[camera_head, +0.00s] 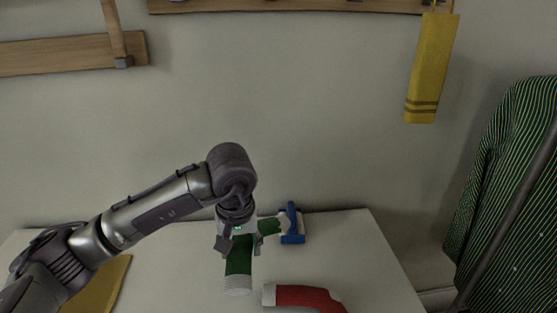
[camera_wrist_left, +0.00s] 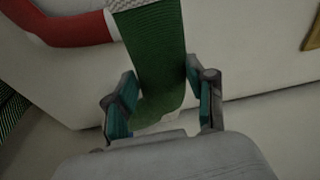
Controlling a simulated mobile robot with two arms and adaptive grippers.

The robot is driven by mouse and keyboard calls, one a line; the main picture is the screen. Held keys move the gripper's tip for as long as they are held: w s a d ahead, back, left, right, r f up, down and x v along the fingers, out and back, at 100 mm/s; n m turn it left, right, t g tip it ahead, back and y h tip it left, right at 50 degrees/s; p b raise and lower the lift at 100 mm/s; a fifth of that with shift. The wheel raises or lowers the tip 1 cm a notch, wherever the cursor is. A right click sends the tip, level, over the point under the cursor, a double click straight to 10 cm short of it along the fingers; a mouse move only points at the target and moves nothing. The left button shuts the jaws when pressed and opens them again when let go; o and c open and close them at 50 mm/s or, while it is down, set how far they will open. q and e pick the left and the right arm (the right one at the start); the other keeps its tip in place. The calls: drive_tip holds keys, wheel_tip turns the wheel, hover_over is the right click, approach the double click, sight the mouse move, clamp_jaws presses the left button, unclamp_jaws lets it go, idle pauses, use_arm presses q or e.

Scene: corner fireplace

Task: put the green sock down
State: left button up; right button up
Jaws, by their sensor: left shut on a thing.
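The green sock (camera_head: 238,262) has a pale cuff, which points toward the front of the white table in the head view. My left gripper (camera_head: 240,240) is shut on it partway along, over the table's back part. In the left wrist view the green sock (camera_wrist_left: 155,55) runs down between the two fingers of my left gripper (camera_wrist_left: 162,100). Its far end bends behind the gripper, beside a blue and white item (camera_head: 292,224). I cannot tell whether the sock touches the table. My right gripper is not in view.
A red sock (camera_head: 305,296) with a pale cuff lies on the white table (camera_head: 365,255) at the front. A yellow cloth piece (camera_head: 105,285) lies at the left.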

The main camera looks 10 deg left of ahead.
use_arm(q)
drive_tip(key=s+a+r+m+p, duration=0.3)
drive_tip(key=s+a+r, duration=0.1)
drive_tip(key=s, duration=0.5)
drive_tip(key=shift+s+a, duration=0.15)
drive_tip(key=shift+a, duration=0.15)
idle(0.3)
